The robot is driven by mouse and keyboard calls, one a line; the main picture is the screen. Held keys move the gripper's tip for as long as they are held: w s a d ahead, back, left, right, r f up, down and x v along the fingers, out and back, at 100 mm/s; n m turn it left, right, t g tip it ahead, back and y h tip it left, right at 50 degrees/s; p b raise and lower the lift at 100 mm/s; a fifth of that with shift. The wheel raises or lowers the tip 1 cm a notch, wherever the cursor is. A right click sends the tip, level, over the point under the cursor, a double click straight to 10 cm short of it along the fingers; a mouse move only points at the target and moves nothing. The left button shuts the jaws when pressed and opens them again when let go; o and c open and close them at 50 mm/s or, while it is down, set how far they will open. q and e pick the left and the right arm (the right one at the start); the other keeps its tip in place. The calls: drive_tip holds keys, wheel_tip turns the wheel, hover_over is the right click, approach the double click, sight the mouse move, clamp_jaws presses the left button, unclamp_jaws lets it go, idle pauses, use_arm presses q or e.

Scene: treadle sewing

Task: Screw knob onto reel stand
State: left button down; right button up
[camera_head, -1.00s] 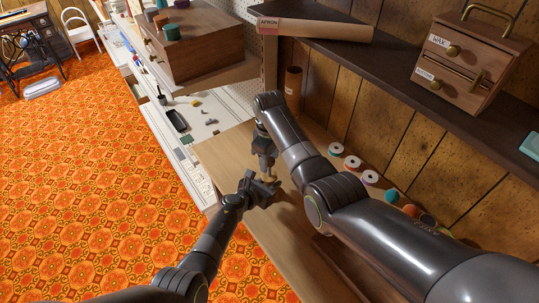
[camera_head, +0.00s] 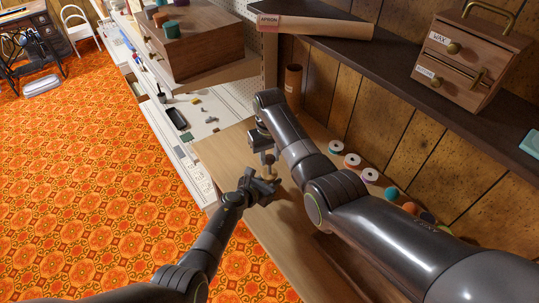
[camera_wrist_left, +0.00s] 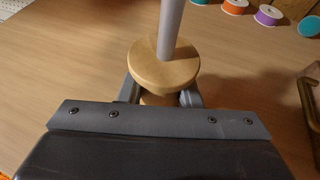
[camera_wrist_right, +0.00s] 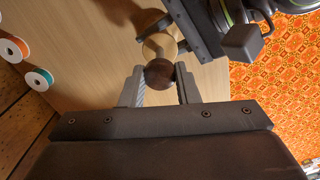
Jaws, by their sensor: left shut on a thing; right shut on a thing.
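The reel stand is a pale wooden disc (camera_wrist_left: 164,65) with a grey rod (camera_wrist_left: 171,22) rising from it and out of the top of the left wrist view. My left gripper (camera_head: 270,182) is shut on the stand just below the disc. My right gripper (camera_head: 268,157) is above it, shut on a dark brown round knob (camera_wrist_right: 159,73). In the right wrist view the knob lines up in front of the disc (camera_wrist_right: 158,46) and hides the rod. I cannot tell whether knob and rod touch.
The stand is over a wooden tabletop (camera_head: 226,151). Thread spools (camera_head: 352,160) stand along the panelled wall at right. A dark shelf (camera_head: 390,70) with a drawer box (camera_head: 468,62) is above. Open tabletop lies left of the grippers.

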drive_tip(key=shift+m, duration=0.5)
drive_tip(key=o, duration=1.2)
drive_tip(key=shift+c, duration=0.2)
wheel_tip(320, 180, up, 12)
use_arm(q)
drive_tip(key=c, duration=1)
unclamp_jaws()
drive_tip(key=shift+o, duration=0.2)
use_arm(e)
drive_tip(key=shift+r, duration=0.1)
